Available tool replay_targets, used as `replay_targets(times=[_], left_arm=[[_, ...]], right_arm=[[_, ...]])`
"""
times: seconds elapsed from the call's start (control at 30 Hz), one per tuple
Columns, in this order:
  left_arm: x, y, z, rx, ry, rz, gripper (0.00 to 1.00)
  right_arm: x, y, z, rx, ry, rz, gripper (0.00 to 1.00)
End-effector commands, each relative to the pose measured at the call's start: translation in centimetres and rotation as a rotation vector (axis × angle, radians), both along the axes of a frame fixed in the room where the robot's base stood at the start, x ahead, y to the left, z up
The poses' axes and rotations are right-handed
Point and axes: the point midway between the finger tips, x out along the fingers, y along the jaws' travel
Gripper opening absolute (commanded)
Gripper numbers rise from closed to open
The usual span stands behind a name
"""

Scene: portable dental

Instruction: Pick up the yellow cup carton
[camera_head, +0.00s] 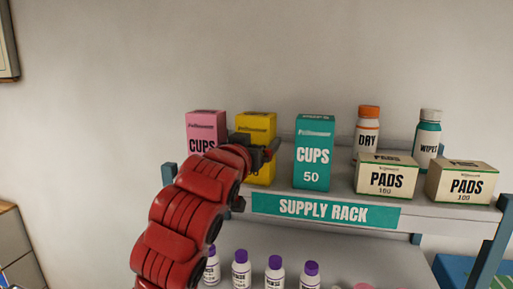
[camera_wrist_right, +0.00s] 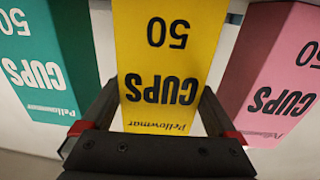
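The yellow cup carton (camera_head: 256,128) stands upright on the supply rack's top shelf, between the pink and teal cartons. My right arm covers part of its front in the head view. My right gripper (camera_head: 268,150) is at its front face. In the right wrist view the yellow carton (camera_wrist_right: 165,55) appears upside down, with one finger of the gripper (camera_wrist_right: 160,90) on each side. The fingers are spread about as wide as the carton; I cannot tell whether they touch it. My left gripper is not in view.
The pink carton (camera_head: 205,122) is close on the left and the teal carton (camera_head: 314,155) on the right. Pads boxes (camera_head: 387,180), a DRY bottle (camera_head: 367,133) and a wipes bottle (camera_head: 428,138) stand farther right. Purple-capped bottles (camera_head: 241,270) are on the lower shelf.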

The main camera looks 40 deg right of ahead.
Motion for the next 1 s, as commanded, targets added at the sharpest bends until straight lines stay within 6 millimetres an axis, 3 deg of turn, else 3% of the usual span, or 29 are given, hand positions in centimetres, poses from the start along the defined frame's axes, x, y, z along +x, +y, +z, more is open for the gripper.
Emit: replay_targets(times=[0.03,0.2,0.67,1.0], left_arm=[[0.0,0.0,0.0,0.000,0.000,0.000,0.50],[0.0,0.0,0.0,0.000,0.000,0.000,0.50],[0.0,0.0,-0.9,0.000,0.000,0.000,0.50],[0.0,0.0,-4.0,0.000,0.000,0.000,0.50]], right_arm=[[0.0,0.0,0.0,0.000,0.000,-0.001,0.55],[0.0,0.0,0.0,-0.001,0.001,-0.001,0.29],[0.0,0.0,0.9,-0.003,-0.002,-0.001,0.29],[-0.2,-0.1,5.4,-0.004,-0.004,-0.004,0.29]])
